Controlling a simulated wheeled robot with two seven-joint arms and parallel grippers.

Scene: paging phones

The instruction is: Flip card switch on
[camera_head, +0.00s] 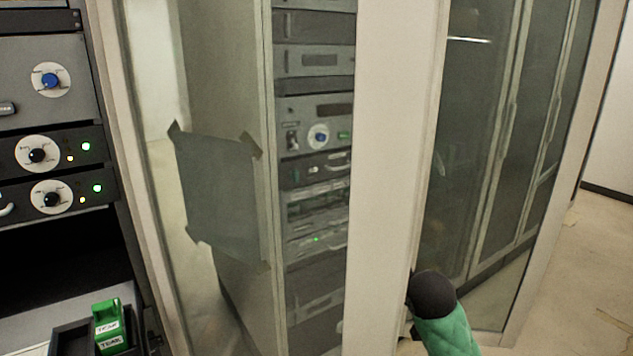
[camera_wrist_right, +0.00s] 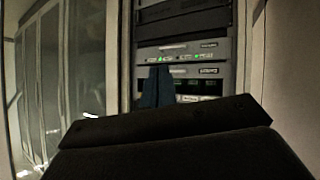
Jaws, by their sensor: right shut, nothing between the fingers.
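No part in either view is clearly readable as the card switch. In the right wrist view my right gripper (camera_wrist_right: 156,78) shows as dark blue fingers, shut and empty, in front of a rack unit (camera_wrist_right: 180,50) with small green lights. Whether the fingers touch the rack cannot be told. In the head view green cards (camera_head: 108,325) with white labels stand in a black holder at the lower left. Rack panels with round white dials (camera_head: 38,154) and lit green and yellow lamps are at the left edge. My left gripper is in neither view.
A glass partition with a pale post (camera_head: 390,150) stands in the middle; another rack (camera_head: 315,140) shows behind the glass. A grey sheet (camera_head: 218,195) is taped to it. Glass-fronted cabinets (camera_head: 490,140) stand at right. Floor (camera_head: 570,280) is open at far right.

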